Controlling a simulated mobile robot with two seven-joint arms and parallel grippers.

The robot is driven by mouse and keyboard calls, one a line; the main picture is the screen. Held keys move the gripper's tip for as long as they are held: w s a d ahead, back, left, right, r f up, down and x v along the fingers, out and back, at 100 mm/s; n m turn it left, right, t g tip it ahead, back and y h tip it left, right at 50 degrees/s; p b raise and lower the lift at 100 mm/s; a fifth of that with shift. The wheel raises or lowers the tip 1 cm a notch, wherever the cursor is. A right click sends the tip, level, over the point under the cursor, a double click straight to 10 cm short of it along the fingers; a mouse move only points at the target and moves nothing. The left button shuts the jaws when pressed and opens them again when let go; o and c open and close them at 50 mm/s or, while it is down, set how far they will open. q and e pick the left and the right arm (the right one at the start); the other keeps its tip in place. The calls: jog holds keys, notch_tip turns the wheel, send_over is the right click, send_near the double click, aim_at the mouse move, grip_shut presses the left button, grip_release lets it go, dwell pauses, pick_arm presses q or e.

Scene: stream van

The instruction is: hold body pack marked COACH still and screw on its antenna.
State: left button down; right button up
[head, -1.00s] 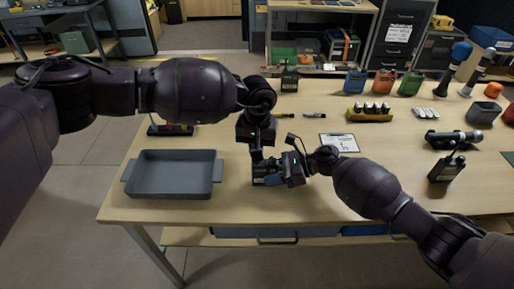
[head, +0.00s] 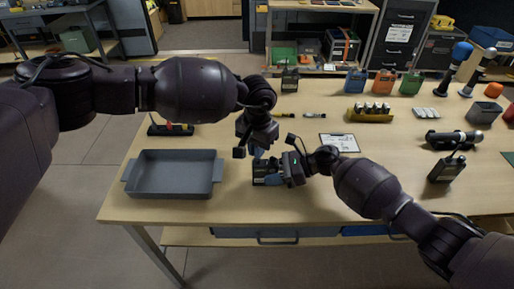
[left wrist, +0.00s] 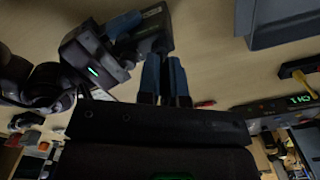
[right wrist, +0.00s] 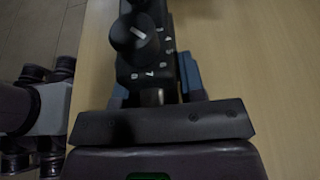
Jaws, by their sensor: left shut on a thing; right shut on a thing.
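A dark body pack (head: 262,169) is held near the table's front edge, right of the grey tray; its label is too small to read. My right gripper (head: 274,180) is shut on the pack from the right. In the right wrist view the pack's knob and number scale (right wrist: 137,40) show close up between the blue fingers. My left gripper (head: 258,153) is directly above the pack, pointing down, its blue fingers closed at the pack's top. In the left wrist view its fingers (left wrist: 165,75) meet the pack (left wrist: 153,30). The antenna between them is mostly hidden.
The empty grey tray (head: 173,190) stands on the left of the table. Another dark pack (head: 447,170) with an antenna stands at right, one (head: 290,80) at the back. A clipboard (head: 340,143), a yellow battery holder (head: 370,115) and a black microphone (head: 455,138) lie behind and right.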

pick_arm(q)
jog(key=shift+m, duration=1.1)
jog(key=c, duration=1.7)
grip_release()
jog(key=shift+m, duration=0.3)
jog(key=o, duration=0.5)
jog(key=shift+r, duration=0.1)
notch_tip(320, 180, up, 12)
pick_arm(e)
jog(key=o, duration=1.1)
